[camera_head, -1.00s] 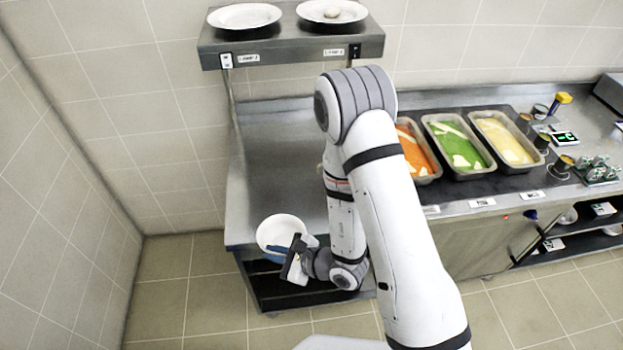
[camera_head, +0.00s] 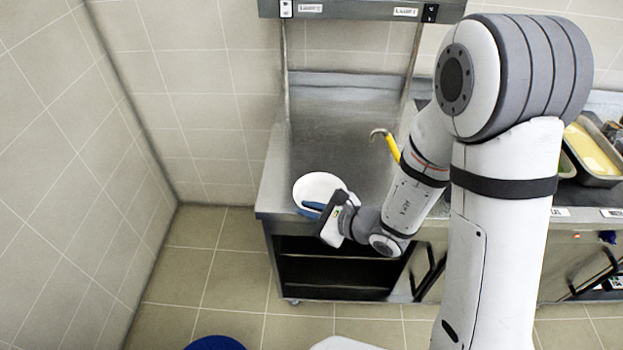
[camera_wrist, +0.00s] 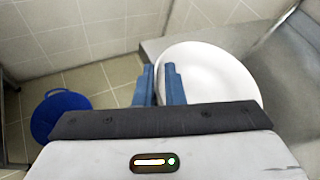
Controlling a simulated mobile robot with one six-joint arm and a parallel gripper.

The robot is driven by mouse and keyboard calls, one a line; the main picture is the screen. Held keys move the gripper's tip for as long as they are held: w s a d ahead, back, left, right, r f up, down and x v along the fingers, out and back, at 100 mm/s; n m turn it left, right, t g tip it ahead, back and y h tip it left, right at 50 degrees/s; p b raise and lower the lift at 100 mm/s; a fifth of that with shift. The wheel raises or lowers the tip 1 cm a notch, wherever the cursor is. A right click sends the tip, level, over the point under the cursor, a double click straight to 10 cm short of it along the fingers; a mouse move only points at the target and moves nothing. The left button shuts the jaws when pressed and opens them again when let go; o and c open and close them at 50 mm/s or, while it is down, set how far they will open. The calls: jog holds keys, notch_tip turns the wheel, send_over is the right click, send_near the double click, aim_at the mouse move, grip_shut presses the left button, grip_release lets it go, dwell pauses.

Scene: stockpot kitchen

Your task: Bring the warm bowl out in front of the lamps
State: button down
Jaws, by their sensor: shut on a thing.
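The white bowl (camera_head: 318,186) is at the front left corner of the steel counter, below the lamp shelf. My gripper (camera_head: 313,208) is shut on its near rim, with blue fingers. In the wrist view the bowl (camera_wrist: 215,75) fills the upper right, and the fingers (camera_wrist: 159,82) straddle its left rim. I cannot tell whether the bowl rests on the counter or hangs just above it. The lamp shelf (camera_head: 350,9), with small labels, is cut off at the top of the head view.
The steel counter (camera_head: 340,130) behind the bowl is mostly clear. A hooked tool with a yellow handle (camera_head: 391,148) is beside my arm. Food pans (camera_head: 592,150) stand at the right, partly hidden. A round blue object (camera_head: 215,343) is on the floor, also in the wrist view (camera_wrist: 60,113).

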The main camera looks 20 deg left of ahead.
jog(key=p, duration=0.6)
send_over(314, 172)
jog(key=s+d, duration=0.1)
jog(key=s, duration=0.5)
jog(key=shift+w+d+r, duration=0.1)
jog(key=shift+w+d, duration=0.05)
jog(key=shift+d, duration=0.05)
jog(key=shift+w+f+p, duration=0.2)
jog(key=shift+f+p, duration=0.2)
jog(key=shift+f, duration=0.5)
jog(key=shift+w+f+p, duration=0.15)
jog(key=shift+f+p, duration=0.25)
jog(key=shift+f, duration=0.5)
jog(key=c, duration=1.5)
grip_release()
